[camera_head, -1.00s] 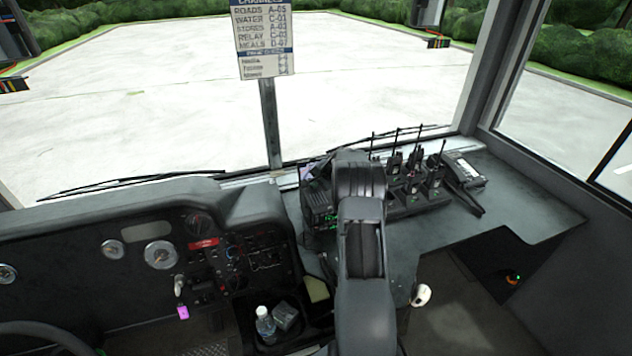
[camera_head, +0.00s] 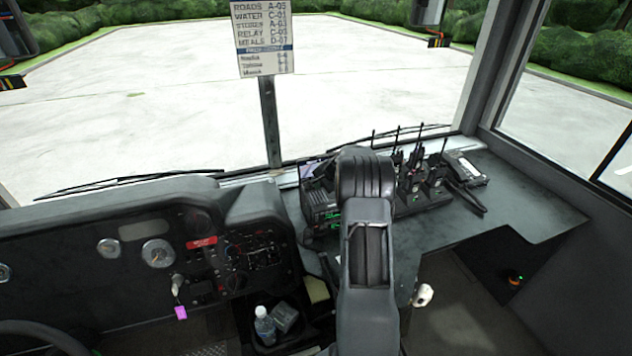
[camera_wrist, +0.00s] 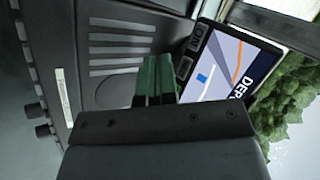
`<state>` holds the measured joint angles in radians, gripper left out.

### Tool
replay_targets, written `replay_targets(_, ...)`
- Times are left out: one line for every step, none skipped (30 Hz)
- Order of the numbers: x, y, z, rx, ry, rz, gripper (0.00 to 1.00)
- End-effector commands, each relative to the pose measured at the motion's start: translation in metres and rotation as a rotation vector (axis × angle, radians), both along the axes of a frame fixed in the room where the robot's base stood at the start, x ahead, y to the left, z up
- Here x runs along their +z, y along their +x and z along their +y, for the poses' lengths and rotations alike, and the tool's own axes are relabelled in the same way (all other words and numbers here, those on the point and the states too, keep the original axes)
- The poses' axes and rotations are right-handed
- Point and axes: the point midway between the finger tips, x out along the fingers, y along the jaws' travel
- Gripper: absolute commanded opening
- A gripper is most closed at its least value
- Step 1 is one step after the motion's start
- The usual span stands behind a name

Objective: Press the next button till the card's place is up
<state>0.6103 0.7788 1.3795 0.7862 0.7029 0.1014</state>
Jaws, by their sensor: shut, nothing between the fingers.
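A screen (camera_wrist: 226,68) fills the upper right of the wrist view. It shows a map with an orange line, a blue mark and large letters starting "DEPO", cut off at the edge. Its dark bezel has a light-marked key (camera_wrist: 197,36) and another small key (camera_wrist: 184,68). My gripper (camera_wrist: 158,62), with green fingers, is shut and empty. Its tips appear close beside the lower key; I cannot tell whether they touch. In the head view my arm hides the gripper. A printed card (camera_head: 264,40) hangs at the windscreen, listing names and codes; its lowest lines are too small to read.
A radio unit (camera_head: 318,203) sits left of my arm on the dash. Several handheld radios (camera_head: 410,180) with antennas stand on its right. A bottle (camera_head: 264,326) stands in the console tray. A grey slatted panel (camera_wrist: 118,55) lies left of the fingers.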

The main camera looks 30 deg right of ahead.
Motion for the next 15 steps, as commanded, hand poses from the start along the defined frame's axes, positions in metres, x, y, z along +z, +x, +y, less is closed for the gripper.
replay_targets(-0.001,-0.005,0.001,-0.001,0.000,-0.001,0.00)
replay_targets(-0.001,-0.008,0.002,-0.001,0.000,-0.001,0.00)
replay_targets(0.001,-0.012,0.003,-0.001,0.000,-0.001,0.00)
replay_targets(0.001,-0.015,0.004,-0.001,0.000,-0.001,0.00)
replay_targets(0.002,-0.017,0.004,-0.001,0.000,-0.001,0.00)
replay_targets(0.003,-0.020,0.005,-0.001,0.000,-0.001,0.00)
replay_targets(0.004,-0.023,0.006,-0.001,0.000,-0.001,0.00)
replay_targets(0.005,-0.025,0.006,-0.001,0.000,-0.001,0.00)
replay_targets(0.005,-0.027,0.007,-0.001,0.000,-0.001,0.00)
replay_targets(0.006,-0.028,0.007,-0.001,0.000,-0.001,0.00)
replay_targets(0.006,-0.030,0.007,-0.001,0.000,-0.001,0.00)
replay_targets(0.007,-0.031,0.008,-0.001,0.000,-0.001,0.00)
replay_targets(0.007,-0.032,0.008,-0.001,0.001,-0.001,0.00)
replay_targets(0.007,-0.032,0.008,-0.001,0.001,-0.001,0.00)
replay_targets(0.008,-0.033,0.008,0.000,0.000,-0.001,0.00)
